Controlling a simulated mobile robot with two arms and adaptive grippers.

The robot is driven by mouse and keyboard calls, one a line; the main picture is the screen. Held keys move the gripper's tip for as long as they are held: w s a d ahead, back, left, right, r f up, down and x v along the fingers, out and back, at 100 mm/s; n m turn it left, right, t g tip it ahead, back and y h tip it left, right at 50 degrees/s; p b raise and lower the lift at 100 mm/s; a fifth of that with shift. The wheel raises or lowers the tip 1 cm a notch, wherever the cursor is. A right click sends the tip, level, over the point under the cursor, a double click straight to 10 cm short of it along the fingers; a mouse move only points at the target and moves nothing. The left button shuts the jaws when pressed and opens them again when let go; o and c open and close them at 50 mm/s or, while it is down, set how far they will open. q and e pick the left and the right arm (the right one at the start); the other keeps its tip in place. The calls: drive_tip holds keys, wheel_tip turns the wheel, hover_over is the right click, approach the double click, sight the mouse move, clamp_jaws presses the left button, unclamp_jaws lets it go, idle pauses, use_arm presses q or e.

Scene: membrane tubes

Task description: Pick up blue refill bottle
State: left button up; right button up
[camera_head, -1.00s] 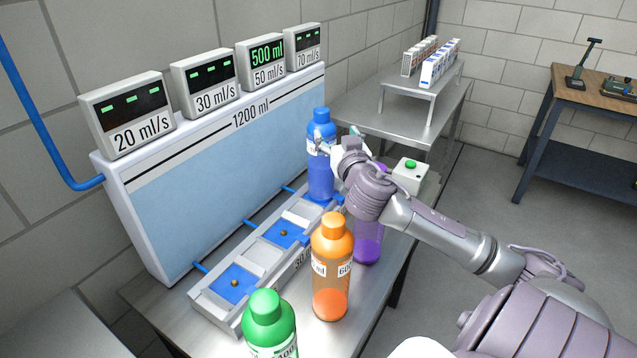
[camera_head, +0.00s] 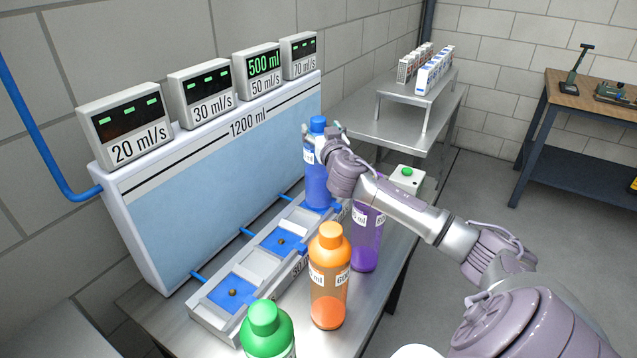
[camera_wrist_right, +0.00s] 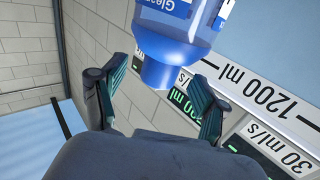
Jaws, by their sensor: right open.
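The blue refill bottle (camera_head: 316,185) stands upright at the far end of the dispenser tray (camera_head: 212,325), beside the large dispenser. My right gripper (camera_head: 322,138) is at the bottle's upper part, just below its cap. In the right wrist view, the blue bottle (camera_wrist_right: 165,55) appears upside down, with its cap between the two spread fingers of my right gripper (camera_wrist_right: 160,75). Gaps show between the cap and both fingers, so the gripper is open. My wrist and fingers hide part of the bottle's right side in the head view. My left gripper is not in view.
A purple bottle (camera_head: 366,240), an orange bottle (camera_head: 329,280) and a green bottle (camera_head: 266,330) stand along the tray's right side. The purple one is close under my right arm. A white box with a green button (camera_head: 406,176) stands behind it. The dispenser (camera_head: 225,175) walls the left side.

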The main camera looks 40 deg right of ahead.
drive_tip(key=x, duration=0.3)
drive_tip(key=shift+w, duration=0.2)
clamp_jaws()
drive_tip(key=shift+d+r, duration=0.1)
idle(0.3)
